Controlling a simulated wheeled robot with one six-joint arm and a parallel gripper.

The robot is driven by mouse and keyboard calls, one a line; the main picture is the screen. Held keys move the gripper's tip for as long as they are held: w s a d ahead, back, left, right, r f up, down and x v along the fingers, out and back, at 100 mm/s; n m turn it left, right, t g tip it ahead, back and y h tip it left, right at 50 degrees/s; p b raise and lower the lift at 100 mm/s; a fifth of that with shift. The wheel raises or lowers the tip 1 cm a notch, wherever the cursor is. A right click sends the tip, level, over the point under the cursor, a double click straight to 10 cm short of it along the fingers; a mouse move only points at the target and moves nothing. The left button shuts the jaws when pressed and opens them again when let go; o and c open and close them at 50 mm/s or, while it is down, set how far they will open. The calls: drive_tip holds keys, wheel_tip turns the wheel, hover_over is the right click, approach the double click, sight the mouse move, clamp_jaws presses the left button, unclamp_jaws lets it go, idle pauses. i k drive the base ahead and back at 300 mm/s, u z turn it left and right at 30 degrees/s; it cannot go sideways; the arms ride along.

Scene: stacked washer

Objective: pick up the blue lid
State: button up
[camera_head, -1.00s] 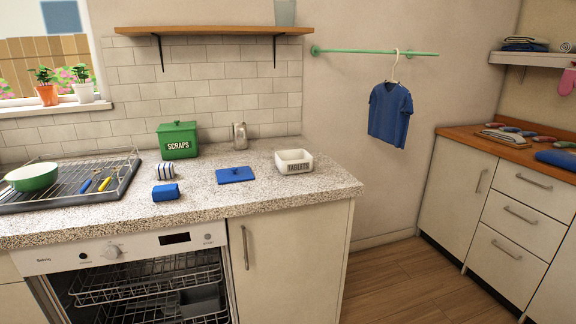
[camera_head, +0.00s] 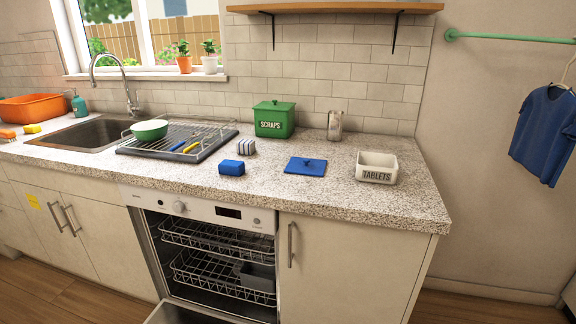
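The blue lid (camera_head: 305,166) lies flat on the speckled worktop (camera_head: 330,196). It is a flat, roughly rectangular piece with a small knob on top. It sits between a small blue block (camera_head: 231,167) on its left and the white TABLETS box (camera_head: 376,167) on its right. Nothing covers the lid. My gripper is not in view.
A green SCRAPS tin (camera_head: 274,119), a metal canister (camera_head: 335,125) and a striped item (camera_head: 243,147) stand behind or beside the lid. The dish rack (camera_head: 185,142) is further left. The dishwasher (camera_head: 217,255) below is open. Worktop in front of the lid is clear.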

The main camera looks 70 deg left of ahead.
sight(300, 166)
drive_tip(key=u, duration=0.75)
drive_tip(key=i, duration=0.75)
drive_tip(key=u, duration=0.9)
